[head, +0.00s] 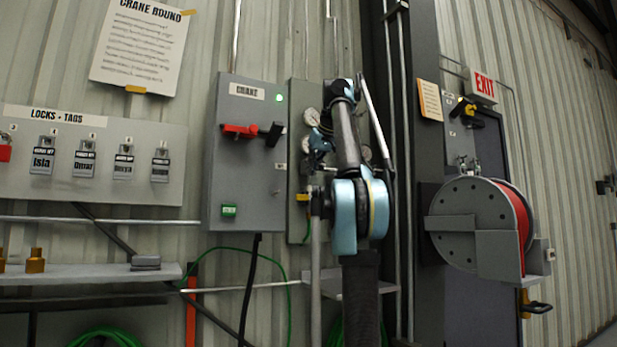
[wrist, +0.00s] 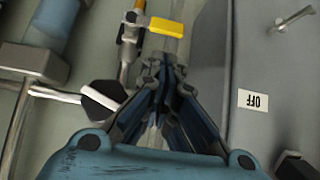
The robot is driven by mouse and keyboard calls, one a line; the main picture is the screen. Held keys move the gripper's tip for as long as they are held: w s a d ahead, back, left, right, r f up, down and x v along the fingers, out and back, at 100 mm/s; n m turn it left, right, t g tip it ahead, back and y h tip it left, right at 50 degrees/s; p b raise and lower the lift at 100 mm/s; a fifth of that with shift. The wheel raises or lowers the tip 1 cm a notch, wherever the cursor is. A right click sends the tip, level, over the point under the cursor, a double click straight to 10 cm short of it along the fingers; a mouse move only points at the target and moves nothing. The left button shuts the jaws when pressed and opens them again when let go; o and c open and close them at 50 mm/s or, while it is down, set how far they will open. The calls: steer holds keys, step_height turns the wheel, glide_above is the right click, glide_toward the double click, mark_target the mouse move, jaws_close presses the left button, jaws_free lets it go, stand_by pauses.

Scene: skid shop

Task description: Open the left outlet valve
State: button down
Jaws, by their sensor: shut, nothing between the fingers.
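A small valve with a yellow lever handle (wrist: 168,27) shows at the top of the wrist view, which is upside down. Its lever lies sideways, across the line of its brass and grey pipe (wrist: 130,45). In the head view the yellow handle (head: 303,197) is small, low on the gauge panel (head: 298,225) beside the crane box. My gripper (wrist: 164,68) is shut and empty, its fingertips just short of the lever in the picture; I see no contact. In the head view my gripper (head: 311,160) is in front of the panel, partly hidden by my arm.
The grey crane box (head: 245,180) with a red handle stands close beside the panel; its side also fills the right of the wrist view (wrist: 270,60). A hose reel (head: 468,230) hangs at the right.

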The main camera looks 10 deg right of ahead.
glide_above(307, 198)
steer(key=a, duration=0.1)
step_height(307, 198, down, 6)
steer(key=shift+s+a, duration=0.2)
steer(key=shift+s, duration=0.1)
steer(key=shift+d+f, duration=0.1)
steer(key=shift+d, duration=0.1)
